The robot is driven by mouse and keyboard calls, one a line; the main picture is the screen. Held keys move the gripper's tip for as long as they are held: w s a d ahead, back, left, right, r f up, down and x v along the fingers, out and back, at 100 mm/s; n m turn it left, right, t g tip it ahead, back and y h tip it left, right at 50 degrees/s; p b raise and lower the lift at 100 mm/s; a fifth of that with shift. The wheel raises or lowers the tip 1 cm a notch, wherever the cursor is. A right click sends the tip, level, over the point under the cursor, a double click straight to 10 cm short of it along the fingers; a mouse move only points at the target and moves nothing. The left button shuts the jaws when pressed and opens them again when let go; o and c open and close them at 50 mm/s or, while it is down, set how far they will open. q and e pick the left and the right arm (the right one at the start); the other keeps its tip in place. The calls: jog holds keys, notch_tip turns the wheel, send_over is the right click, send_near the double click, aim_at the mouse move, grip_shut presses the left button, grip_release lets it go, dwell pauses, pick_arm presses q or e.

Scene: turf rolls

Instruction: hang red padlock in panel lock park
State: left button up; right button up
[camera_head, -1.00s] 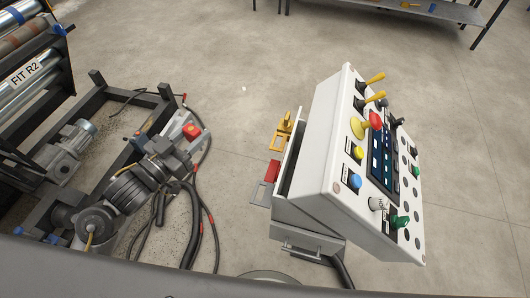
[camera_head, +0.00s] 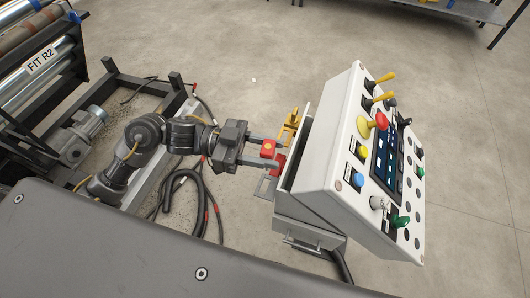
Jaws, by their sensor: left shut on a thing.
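The red padlock (camera_head: 268,148) is a small red block between the fingers of my left gripper (camera_head: 265,154). The gripper is shut on it, at the left side of the control panel (camera_head: 330,190). A red part (camera_head: 279,164) and a yellow part (camera_head: 289,126) sit on the panel's left side, the red one just beyond the held padlock. A grey metal loop (camera_head: 265,188) sticks out below. The padlock's shackle is not clear, and I cannot tell whether the padlock touches the panel side. My right gripper is not in view.
The panel's slanted face carries yellow levers (camera_head: 385,77), a red knob (camera_head: 381,121) and several buttons. A dark machine frame with rollers (camera_head: 45,55) stands at left, with black cables (camera_head: 200,190) on the floor.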

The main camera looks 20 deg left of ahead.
pick_arm(q)
jog(key=shift+s+m+g, duration=0.8)
jog(key=shift+s+g, duration=0.05)
jog(key=shift+g, duration=0.25)
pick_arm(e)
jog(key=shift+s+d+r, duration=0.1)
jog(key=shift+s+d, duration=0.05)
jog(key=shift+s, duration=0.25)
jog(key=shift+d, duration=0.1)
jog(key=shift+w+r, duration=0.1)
pick_arm(q)
jog(key=shift+a+p, duration=0.15)
jog(key=shift+p, duration=0.15)
jog(key=shift+f+b, duration=2.05)
jog(key=shift+f, duration=0.9)
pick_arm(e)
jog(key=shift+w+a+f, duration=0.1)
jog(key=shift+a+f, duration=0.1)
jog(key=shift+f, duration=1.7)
pick_arm(q)
jog(key=shift+r, duration=0.1)
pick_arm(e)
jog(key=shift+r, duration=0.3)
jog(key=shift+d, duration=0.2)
